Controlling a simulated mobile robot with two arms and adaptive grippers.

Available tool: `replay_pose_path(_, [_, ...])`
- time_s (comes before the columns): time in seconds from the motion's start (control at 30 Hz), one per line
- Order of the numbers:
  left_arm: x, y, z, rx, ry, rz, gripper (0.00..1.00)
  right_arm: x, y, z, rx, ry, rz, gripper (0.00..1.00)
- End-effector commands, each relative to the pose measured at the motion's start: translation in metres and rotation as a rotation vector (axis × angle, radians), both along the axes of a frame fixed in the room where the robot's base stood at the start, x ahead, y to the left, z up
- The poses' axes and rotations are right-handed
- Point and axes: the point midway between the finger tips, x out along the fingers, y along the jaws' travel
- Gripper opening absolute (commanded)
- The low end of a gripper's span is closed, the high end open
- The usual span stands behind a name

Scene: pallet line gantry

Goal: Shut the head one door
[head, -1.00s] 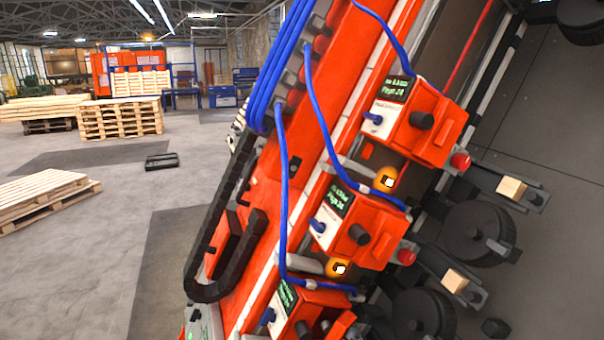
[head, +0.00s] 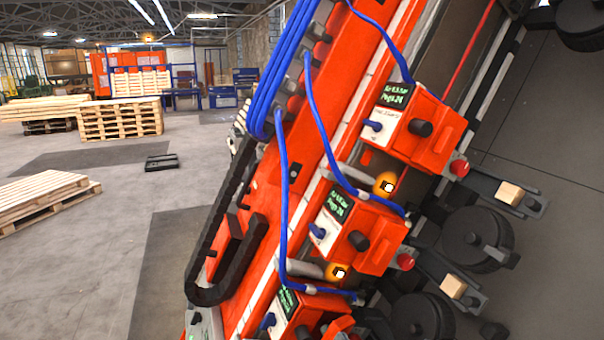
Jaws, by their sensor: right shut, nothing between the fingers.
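Several orange-red heads with small green-lit screens sit along a tilted orange gantry beam (head: 300,170). The upper head (head: 432,140), the middle head (head: 375,243) and the lower head (head: 318,316), cut by the bottom edge, show. I cannot read which one is head one, nor tell whether its door is open. A small dark tip at the bottom edge, right of centre, looks like my right gripper (head: 492,332). It appears shut and empty, below and right of the heads, apart from them. My left gripper is not in view.
Blue cables (head: 283,190) and a black cable chain (head: 205,265) hang along the beam. Black wheels (head: 477,238) and arms with wooden blocks (head: 509,193) stick out on the right. Pallets (head: 120,118) stand at the back left. Grey floor (head: 90,270) is open at left.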

Motion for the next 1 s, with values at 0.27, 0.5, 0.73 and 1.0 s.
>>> replay_pose_path(0.27, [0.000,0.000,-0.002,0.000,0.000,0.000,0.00,0.008,0.002,0.000,0.000,0.000,-0.001,0.00])
replay_pose_path(0.5, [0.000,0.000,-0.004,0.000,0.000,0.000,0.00,0.020,0.006,-0.001,0.000,0.000,-0.001,0.00])
replay_pose_path(0.73, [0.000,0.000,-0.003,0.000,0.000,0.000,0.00,0.019,0.006,-0.001,0.000,0.000,-0.001,0.00])
replay_pose_path(1.0, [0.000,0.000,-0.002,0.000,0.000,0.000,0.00,0.006,0.001,-0.001,-0.001,0.002,-0.001,0.00])
